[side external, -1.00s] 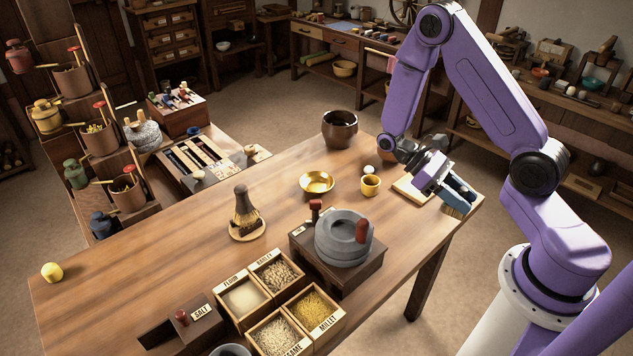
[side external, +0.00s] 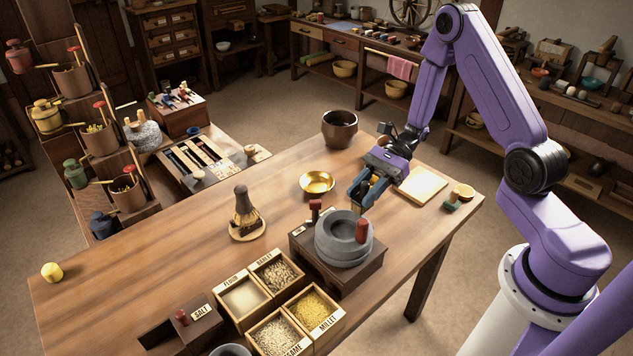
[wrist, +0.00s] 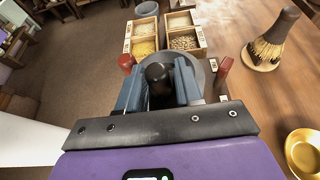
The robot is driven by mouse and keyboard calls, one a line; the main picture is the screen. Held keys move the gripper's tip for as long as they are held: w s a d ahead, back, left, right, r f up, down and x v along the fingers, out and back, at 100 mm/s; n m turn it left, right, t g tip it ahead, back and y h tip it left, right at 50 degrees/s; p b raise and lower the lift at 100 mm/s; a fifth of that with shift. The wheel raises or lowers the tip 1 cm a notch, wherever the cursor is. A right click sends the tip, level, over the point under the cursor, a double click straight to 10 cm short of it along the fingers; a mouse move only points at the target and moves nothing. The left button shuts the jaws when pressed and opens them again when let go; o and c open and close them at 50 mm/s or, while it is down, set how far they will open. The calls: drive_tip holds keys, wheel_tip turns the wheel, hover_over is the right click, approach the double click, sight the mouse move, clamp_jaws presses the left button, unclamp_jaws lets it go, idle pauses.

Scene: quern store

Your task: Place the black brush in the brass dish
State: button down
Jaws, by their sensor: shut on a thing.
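My gripper (side external: 368,192) is over the table, to the right of the brass dish and behind the stone quern. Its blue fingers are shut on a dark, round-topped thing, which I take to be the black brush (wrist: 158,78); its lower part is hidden. The brass dish (side external: 317,183) is a shallow, shiny bowl on the table with nothing seen in it. It also shows at the lower right of the wrist view (wrist: 303,154), apart from my gripper.
The grey quern (side external: 343,240) with a red handle stands in front of my gripper. A shaving-type brush (side external: 246,210) stands on a round base at left. A brown pot (side external: 340,128) is behind the dish. Grain boxes (side external: 282,300) are at the front.

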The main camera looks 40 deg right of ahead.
drive_tip(key=w+d+m+t+h, duration=0.1)
drive_tip(key=w+d+m+t, duration=0.2)
drive_tip(key=w+m+t, duration=0.3)
drive_tip(key=m+t+h, duration=0.3)
drive_tip(key=t, duration=0.1)
hover_over(316, 186)
drive_tip(key=f, duration=1.1)
drive_tip(key=shift+s+a+f, duration=0.1)
drive_tip(key=shift+s+f, duration=0.1)
drive_tip(key=shift+w+f+m, duration=0.2)
drive_tip(key=shift+f+m, duration=0.1)
drive_tip(key=shift+f, duration=1.45)
drive_tip(key=c, duration=0.7)
unclamp_jaws()
drive_tip(key=shift+f, duration=0.1)
drive_tip(key=shift+c, duration=0.2)
